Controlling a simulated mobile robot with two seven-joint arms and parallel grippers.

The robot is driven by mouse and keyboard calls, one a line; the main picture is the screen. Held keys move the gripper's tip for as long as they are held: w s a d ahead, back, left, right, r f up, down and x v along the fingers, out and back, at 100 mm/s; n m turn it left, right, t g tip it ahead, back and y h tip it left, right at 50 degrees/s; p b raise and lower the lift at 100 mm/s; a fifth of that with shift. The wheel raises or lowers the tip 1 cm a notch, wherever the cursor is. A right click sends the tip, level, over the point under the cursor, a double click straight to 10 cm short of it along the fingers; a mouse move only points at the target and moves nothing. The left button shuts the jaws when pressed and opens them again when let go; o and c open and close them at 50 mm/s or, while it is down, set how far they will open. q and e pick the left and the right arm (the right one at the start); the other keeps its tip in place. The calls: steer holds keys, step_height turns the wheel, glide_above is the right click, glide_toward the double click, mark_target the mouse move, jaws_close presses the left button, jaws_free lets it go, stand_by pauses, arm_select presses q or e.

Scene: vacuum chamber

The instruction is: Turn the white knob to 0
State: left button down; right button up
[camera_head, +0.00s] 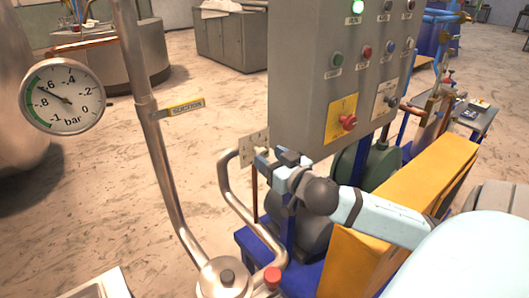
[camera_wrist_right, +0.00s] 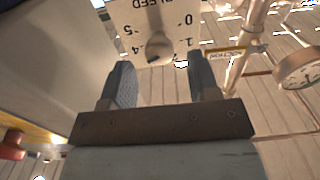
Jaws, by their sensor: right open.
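The white knob (camera_wrist_right: 158,46) shows in the right wrist view on a pale dial plate marked BLEED (camera_wrist_right: 130,14) with numbers around it. The plate appears upside down there, with 0 at its right and 4 and 5 at its left. I cannot tell surely which number the knob points to. My right gripper (camera_wrist_right: 162,80) is open, its two dark fingers apart on either side of and just short of the knob. In the head view the right gripper (camera_head: 275,158) is beside the plate (camera_head: 253,147), and the knob is hidden or too small. My left gripper is not in view.
A grey control box (camera_head: 335,75) with buttons and a red switch hangs just above my right gripper. A bent metal pipe (camera_head: 150,120) and a round pressure gauge (camera_head: 62,95) stand to the left.

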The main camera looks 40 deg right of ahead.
mark_target(260, 151)
steer(key=w, duration=0.2)
steer(key=shift+w+d, duration=0.15)
steer(key=shift+w, duration=0.25)
steer(key=c, duration=0.9)
steer(key=shift+p, duration=0.3)
